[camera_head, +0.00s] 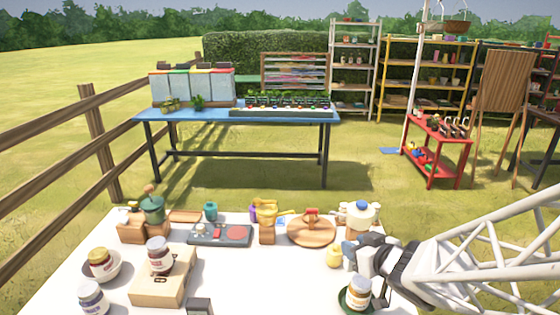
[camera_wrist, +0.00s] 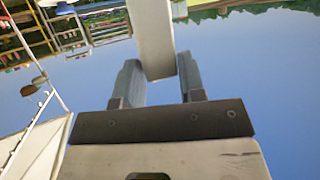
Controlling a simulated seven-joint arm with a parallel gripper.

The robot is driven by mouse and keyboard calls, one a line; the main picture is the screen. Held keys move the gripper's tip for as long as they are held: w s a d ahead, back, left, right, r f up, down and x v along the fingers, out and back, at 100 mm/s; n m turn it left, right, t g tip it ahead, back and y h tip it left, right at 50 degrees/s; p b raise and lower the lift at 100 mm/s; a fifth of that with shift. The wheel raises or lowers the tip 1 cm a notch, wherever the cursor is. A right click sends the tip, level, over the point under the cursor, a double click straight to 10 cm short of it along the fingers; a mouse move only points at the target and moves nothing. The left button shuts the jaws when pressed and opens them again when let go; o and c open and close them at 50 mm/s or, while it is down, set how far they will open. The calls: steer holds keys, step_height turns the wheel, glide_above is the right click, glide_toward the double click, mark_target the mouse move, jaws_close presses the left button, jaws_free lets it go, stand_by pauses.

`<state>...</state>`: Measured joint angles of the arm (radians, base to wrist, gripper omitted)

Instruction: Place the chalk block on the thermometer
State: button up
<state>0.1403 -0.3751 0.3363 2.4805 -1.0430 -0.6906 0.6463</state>
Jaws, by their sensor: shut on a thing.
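My gripper (camera_head: 353,249) is at the right of the white table, raised above its top. In the wrist view, the two fingers of my gripper (camera_wrist: 160,82) are closed on a long pale grey block (camera_wrist: 153,38), which looks like the chalk block. It sticks out past the fingertips. In the head view the block is too small or hidden to make out. I cannot pick out the thermometer with certainty in either view.
The white table (camera_head: 240,285) is crowded. A tan box (camera_head: 160,290) bears a jar (camera_head: 159,256). A grey panel (camera_head: 220,235), a round wooden board (camera_head: 312,232) and a white jug (camera_head: 360,213) stand at the back. A jar (camera_head: 359,292) in a green dish is below my gripper. The front middle is clear.

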steer(key=s+a+n+g+y, duration=0.2)
steer(key=s+a, duration=0.3)
steer(key=a, duration=0.4)
steer(key=s+a+n+g+y, duration=0.25)
steer(key=s+a, duration=0.25)
steer(key=a, duration=0.5)
steer(key=s+a+n+g+y, duration=0.1)
steer(key=s+a+n+g, duration=0.15)
steer(key=s+a, duration=0.5)
steer(key=shift+t, duration=0.3)
steer(key=shift+w+a+f, duration=0.25)
steer(key=shift+w+f, duration=0.05)
steer(key=shift+f, duration=0.55)
steer(key=shift+w+a+f, duration=0.2)
steer(key=shift+w+f, duration=0.1)
steer(key=shift+f, duration=0.55)
steer(key=shift+w+a+f, duration=0.25)
steer(key=shift+w+f, duration=0.05)
steer(key=shift+f, duration=0.55)
steer(key=w+a, duration=0.3)
steer(key=w, duration=0.1)
steer(key=w+a+f, duration=0.1)
steer(key=w+a, duration=0.6)
steer(key=w, duration=0.1)
steer(key=shift+w+a+f, duration=0.1)
steer(key=shift+a+f, duration=0.1)
steer(key=shift+a, duration=0.05)
steer(key=shift+f, duration=1.75)
steer(key=shift+f, duration=0.1)
